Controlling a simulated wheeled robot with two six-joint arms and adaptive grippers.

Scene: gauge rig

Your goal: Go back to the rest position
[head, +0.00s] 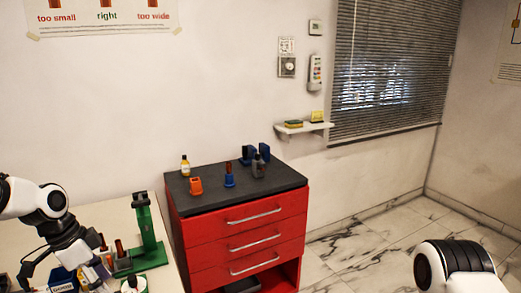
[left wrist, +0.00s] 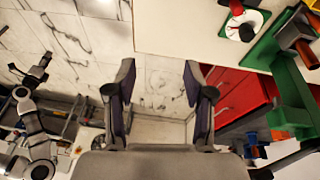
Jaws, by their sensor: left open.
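My left gripper (head: 38,268) is at the lower left of the head view, over the white table (head: 100,215), beside a blue and white box (head: 65,279). In the left wrist view its two fingers (left wrist: 160,85) are spread apart with nothing between them, and the pale floor shows through the gap. My right arm (head: 455,268) shows only as a white and black link at the lower right of the head view. A dark gripper-like end (left wrist: 30,72) of an arm shows small at the left of the left wrist view; its jaw state is unclear.
A green stand (head: 148,235) and brown-topped pieces are close right of my left gripper. A red drawer cabinet (head: 245,235) stands beside the table, with an orange holder (head: 195,186), a blue piece (head: 229,178) and a bottle (head: 185,165) on top. Marble floor (head: 370,240) is clear at right.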

